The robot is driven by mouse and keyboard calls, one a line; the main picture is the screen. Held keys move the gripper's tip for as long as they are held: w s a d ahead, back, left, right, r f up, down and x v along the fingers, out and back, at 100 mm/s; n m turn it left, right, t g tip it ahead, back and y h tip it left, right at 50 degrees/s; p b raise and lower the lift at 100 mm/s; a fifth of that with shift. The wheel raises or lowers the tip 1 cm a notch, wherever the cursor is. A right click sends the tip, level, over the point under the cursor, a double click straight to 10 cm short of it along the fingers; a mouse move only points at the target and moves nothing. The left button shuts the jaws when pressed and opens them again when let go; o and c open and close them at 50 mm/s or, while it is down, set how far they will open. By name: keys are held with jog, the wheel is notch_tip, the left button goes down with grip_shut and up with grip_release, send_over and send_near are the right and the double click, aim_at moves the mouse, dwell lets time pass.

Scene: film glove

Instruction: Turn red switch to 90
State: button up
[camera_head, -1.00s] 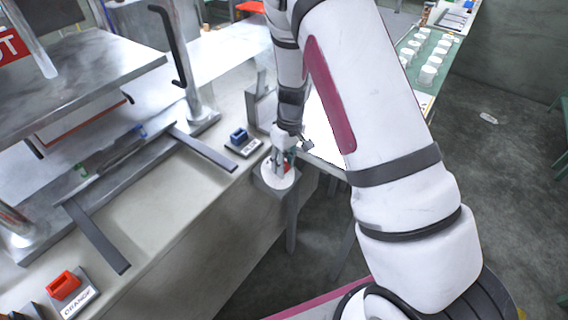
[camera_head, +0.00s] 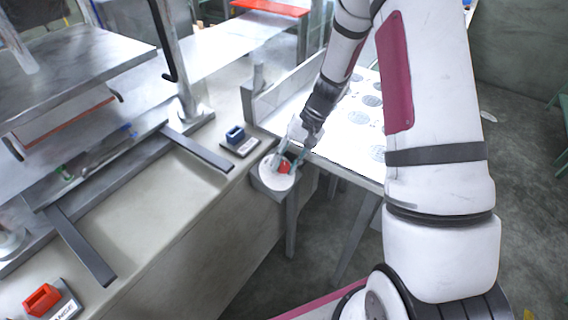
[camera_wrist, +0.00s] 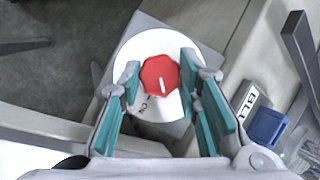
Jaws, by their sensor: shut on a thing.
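The red switch (camera_wrist: 160,75) is a faceted knob on a round white dial (camera_wrist: 150,42). A short white mark on the knob points toward the lower part of the wrist view. Dark lettering on the dial below the knob is partly readable. In the head view the red switch (camera_head: 284,168) shows on the white dial (camera_head: 270,182) at the bench's corner. My gripper (camera_wrist: 159,70) has one teal-lined finger on each side of the knob and is shut on it. In the head view my gripper (camera_head: 282,158) slants down to the dial from the upper right.
A blue switch (camera_head: 235,134) sits on the bench left of the dial. An orange-red switch (camera_head: 41,299) is at lower left. A press with dark bars (camera_head: 200,150) stands left. A white table (camera_head: 350,140) with round printed marks lies behind my forearm.

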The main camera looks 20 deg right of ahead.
jog(key=m+y, duration=0.1)
jog(key=m, duration=0.1)
jog(key=m+t+b, duration=0.1)
jog(key=m, duration=0.1)
jog(key=shift+d+f+y, duration=0.1)
jog(key=shift+d+y, duration=0.05)
jog(key=shift+y, duration=0.25)
jog(key=shift+s+m+t+y, duration=0.15)
jog(key=shift+m+t+y, duration=0.5)
jog(key=shift+m, duration=1.15)
jog(key=shift+m+t, duration=0.25)
jog(key=shift+m, duration=0.05)
jog(key=o, duration=1.1)
jog(key=shift+o, duration=0.2)
jog(key=v, duration=1.2)
